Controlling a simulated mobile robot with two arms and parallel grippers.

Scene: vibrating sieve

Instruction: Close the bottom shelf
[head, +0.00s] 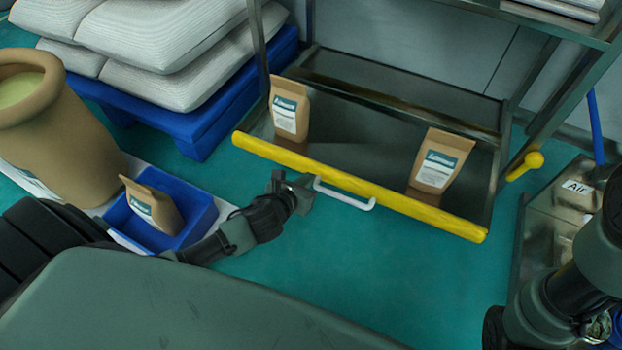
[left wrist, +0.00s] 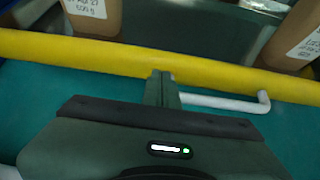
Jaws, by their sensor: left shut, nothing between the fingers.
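The bottom shelf (head: 355,127) is a dark metal tray with a yellow front bar (head: 400,203) and a white handle (head: 345,196). It sits pulled out from the frame, and two brown paper bags, one at the left (head: 289,108) and one at the right (head: 440,162), stand on it. My left gripper (head: 302,188) is at the front of the bar, by the left end of the handle. In the left wrist view its fingers (left wrist: 162,82) are shut and empty, with the tips at the yellow bar (left wrist: 90,50). I cannot tell whether they touch it. My right gripper is not visible.
A blue bin (head: 195,213) with a brown bag (head: 152,205) stands at left, near a large brown sack (head: 60,135). White sacks (head: 165,45) lie on a blue pallet (head: 210,120).

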